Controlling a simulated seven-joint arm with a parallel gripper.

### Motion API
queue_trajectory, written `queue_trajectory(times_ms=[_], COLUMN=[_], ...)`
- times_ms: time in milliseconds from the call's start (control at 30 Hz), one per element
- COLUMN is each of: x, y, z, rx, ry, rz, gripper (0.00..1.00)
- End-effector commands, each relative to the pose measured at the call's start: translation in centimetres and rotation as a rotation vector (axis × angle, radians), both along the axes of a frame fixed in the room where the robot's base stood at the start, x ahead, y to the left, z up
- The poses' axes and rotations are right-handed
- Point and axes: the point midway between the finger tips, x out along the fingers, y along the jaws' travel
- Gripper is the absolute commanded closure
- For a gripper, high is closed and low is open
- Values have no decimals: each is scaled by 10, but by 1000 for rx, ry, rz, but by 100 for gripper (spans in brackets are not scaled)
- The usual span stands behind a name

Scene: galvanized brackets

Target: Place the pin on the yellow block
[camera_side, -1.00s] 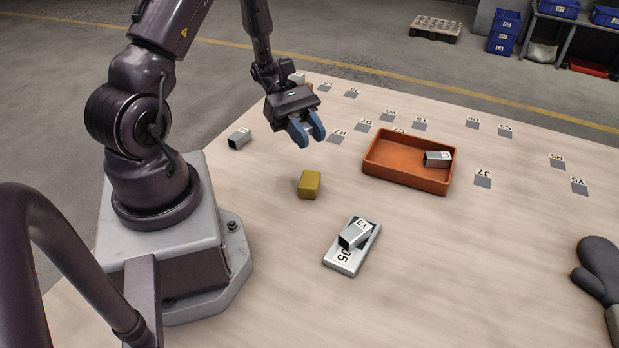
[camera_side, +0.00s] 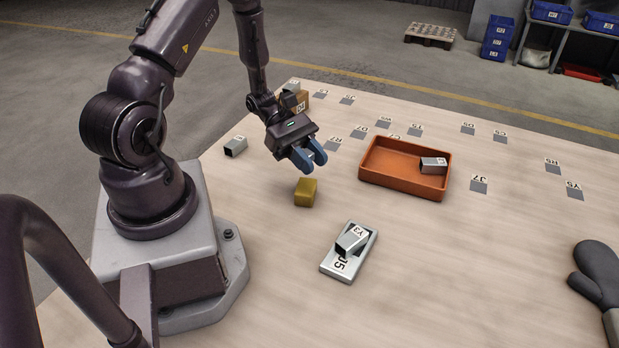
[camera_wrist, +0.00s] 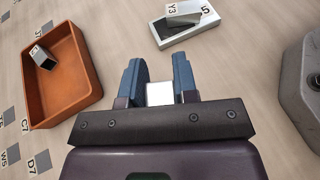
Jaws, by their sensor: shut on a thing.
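The yellow block (camera_side: 306,192) sits on the table in the side view, in front of my base. My gripper (camera_side: 311,158), with blue fingers, is just above and behind the block in the picture, apart from it. In the wrist view my gripper (camera_wrist: 159,88) is shut on a pale, bright piece, seemingly the pin (camera_wrist: 159,94), seen end-on between the fingers. The fingers hide the pin in the side view. The yellow block does not show in the wrist view.
An orange tray (camera_side: 405,188) holds a silver bracket (camera_side: 433,165). Another bracket marked Y3 (camera_side: 351,240) lies on a grey plate (camera_side: 345,264). A loose bracket (camera_side: 235,147) lies left; a brown box (camera_side: 303,100) stands behind. A dark glove (camera_side: 597,275) lies right.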

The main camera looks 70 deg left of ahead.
Motion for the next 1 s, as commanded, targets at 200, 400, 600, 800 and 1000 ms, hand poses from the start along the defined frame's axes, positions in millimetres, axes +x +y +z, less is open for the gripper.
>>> queue_trajectory(times_ms=[200,400,600,800,1000], x=[0,0,0,0,0], y=[0,0,0,0,0], z=[-25,-43,-43,-44,-44], rx=[-2,-1,1,2,2], ry=[1,-1,-2,-1,-1], rz=[1,0,-1,-1,-1], gripper=[99,99,99,50,47])
